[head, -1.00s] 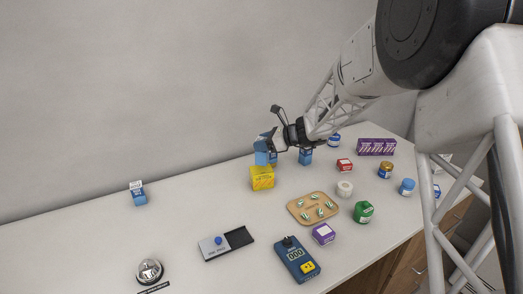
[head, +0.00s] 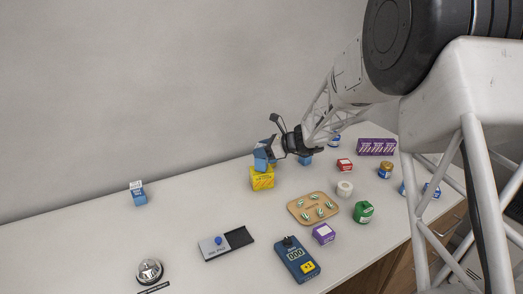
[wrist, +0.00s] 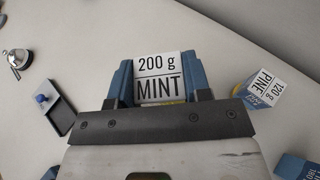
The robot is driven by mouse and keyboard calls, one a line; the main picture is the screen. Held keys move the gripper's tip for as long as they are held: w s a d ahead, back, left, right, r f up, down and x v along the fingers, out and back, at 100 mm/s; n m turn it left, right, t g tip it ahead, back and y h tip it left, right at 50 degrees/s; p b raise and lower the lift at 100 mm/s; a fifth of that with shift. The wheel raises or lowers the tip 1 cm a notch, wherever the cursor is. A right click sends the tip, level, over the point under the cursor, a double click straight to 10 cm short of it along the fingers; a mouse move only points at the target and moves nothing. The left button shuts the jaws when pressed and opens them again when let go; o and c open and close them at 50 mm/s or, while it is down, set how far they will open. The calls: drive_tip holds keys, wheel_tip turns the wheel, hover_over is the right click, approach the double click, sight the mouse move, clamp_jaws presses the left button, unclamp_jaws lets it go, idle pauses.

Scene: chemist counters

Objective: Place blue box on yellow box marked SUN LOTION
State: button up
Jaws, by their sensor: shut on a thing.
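My gripper (head: 272,151) is shut on a blue box (head: 260,164) at the back middle of the counter. In the wrist view the box's white top label (wrist: 159,78) reads "200 g MINT", between the two blue fingers. The yellow box (head: 262,179) stands on the counter directly below the held box in the head view. The blue box's lower edge meets the yellow box's top in the picture; I cannot tell whether they touch. The yellow box's lettering is too small to read. A sliver of yellow shows under the label in the wrist view.
A blue box marked PINE (wrist: 258,94) stands right of my gripper, partly hidden in the head view. Another blue box (head: 139,197) stands far left.

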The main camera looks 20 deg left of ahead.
drive_tip(key=shift+f, duration=0.15)
drive_tip(key=o, duration=1)
drive_tip(key=shift+o, duration=0.2)
drive_tip(key=shift+d+r, duration=0.15)
drive_tip(key=shift+r, duration=0.05)
drive_tip(key=v, duration=1.1)
drive_tip(key=shift+d, duration=0.35)
drive_tip(key=shift+r, duration=0.1)
